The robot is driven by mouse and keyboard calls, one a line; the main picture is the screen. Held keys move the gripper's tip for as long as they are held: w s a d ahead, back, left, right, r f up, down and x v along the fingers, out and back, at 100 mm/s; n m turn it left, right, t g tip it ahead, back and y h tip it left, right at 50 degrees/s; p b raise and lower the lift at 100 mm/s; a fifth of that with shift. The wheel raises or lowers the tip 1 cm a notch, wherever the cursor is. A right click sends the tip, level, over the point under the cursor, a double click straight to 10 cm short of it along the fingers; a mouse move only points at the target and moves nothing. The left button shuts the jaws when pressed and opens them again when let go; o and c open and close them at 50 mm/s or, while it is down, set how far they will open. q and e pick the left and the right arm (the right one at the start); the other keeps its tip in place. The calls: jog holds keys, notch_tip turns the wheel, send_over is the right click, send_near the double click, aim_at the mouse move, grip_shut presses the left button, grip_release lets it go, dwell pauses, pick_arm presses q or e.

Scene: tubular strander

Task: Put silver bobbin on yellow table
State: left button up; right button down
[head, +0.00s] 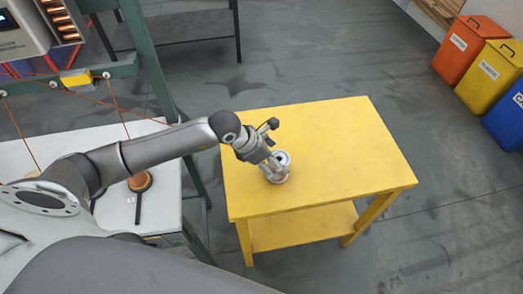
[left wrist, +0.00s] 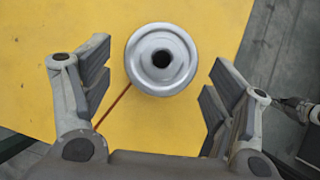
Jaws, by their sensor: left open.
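The silver bobbin (head: 276,175) stands on the yellow table (head: 335,140), near its left side, partly covered by my left gripper (head: 268,158). In the left wrist view the bobbin (left wrist: 142,62) shows end-on as a round metal disc with a dark centre hole, over the yellow surface (left wrist: 60,25). My left gripper's fingers (left wrist: 160,78) are spread on either side of it, with a gap to the bobbin on both sides. A thin brown-orange line runs from near the bobbin toward the left finger. My right gripper is in neither view.
A white worktop (head: 60,145) with a copper-coloured bobbin (head: 140,181) lies left of the table, beside a green machine frame (head: 155,75). Orange (head: 466,50), yellow (head: 490,75) and blue (head: 508,120) bins stand at the far right. The table's right part is clear.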

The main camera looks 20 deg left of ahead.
pick_arm(q)
jog(key=b+v, duration=0.1)
jog(key=v, duration=0.7)
jog(key=shift+r, duration=0.1)
